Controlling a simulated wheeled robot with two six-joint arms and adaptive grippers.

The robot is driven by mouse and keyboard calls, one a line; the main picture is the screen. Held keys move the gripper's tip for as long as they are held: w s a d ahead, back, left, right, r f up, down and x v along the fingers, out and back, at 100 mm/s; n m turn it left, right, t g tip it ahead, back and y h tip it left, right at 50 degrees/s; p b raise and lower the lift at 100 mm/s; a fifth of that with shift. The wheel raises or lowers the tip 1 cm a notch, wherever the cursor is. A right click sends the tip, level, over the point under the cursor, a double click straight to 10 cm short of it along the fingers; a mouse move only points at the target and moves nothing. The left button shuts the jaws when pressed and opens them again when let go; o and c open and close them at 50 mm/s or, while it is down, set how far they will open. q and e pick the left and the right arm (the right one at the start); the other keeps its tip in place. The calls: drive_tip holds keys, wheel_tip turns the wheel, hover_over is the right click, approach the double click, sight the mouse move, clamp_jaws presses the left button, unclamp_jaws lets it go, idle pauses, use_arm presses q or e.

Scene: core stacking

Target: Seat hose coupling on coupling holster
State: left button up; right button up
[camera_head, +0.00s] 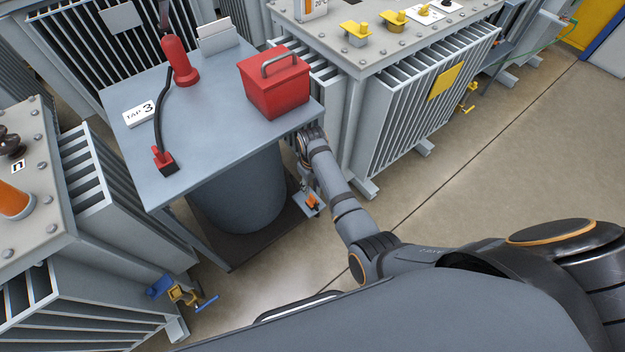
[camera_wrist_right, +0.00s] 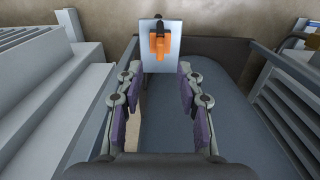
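My right gripper (camera_head: 306,180) hangs beside the table's right edge, pointing down. In the right wrist view (camera_wrist_right: 160,76) its two purple-padded fingers are spread and nothing is between the pads. An orange fitting (camera_head: 313,200) on a pale upright plate sits low beside the table, just past the fingertips. In the right wrist view the orange fitting (camera_wrist_right: 157,45) lies ahead, roughly centred between the fingers, on the pale plate (camera_wrist_right: 171,64). I cannot tell whether this is the coupling or its holster. A black hose (camera_head: 158,115) on the table ends at a red piece (camera_head: 164,158). My left gripper is out of view.
The grey table (camera_head: 215,125) carries a red toolbox (camera_head: 276,85), a red extinguisher-like cylinder (camera_head: 179,62) and a "TAP 3" card (camera_head: 139,114). A grey drum (camera_head: 240,190) stands under it. Finned grey transformers (camera_head: 415,90) stand around. Floor (camera_head: 500,150) at right is clear.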

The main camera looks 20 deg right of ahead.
sight(313, 196)
drive_tip(key=shift+r, duration=1.85)
drive_tip(key=s+d+f, duration=0.1)
drive_tip(key=s+f, duration=0.3)
drive_tip(key=f, duration=0.4)
drive_tip(key=s+d+f, duration=0.2)
drive_tip(key=s+f, duration=0.2)
drive_tip(key=f, duration=0.4)
drive_tip(key=s+d+f+m, duration=0.1)
drive_tip(key=s+d+f, duration=0.2)
drive_tip(key=s+f, duration=0.6)
drive_tip(key=s+d+f+m, duration=0.25)
drive_tip(key=s+f, duration=0.35)
drive_tip(key=s, duration=0.4)
drive_tip(key=s+d+f+t, duration=0.1)
drive_tip(key=s+d+f, duration=0.1)
drive_tip(key=s, duration=0.4)
drive_tip(key=s+d+f, duration=0.1)
drive_tip(key=s+d, duration=0.1)
drive_tip(key=s, duration=0.5)
wheel_tip(313, 196, up, 12)
drive_tip(key=p, duration=1.2)
drive_tip(key=shift+s+d+h+p, duration=0.15)
drive_tip(key=shift+d+h+p, duration=0.15)
drive_tip(key=shift+h, duration=0.1)
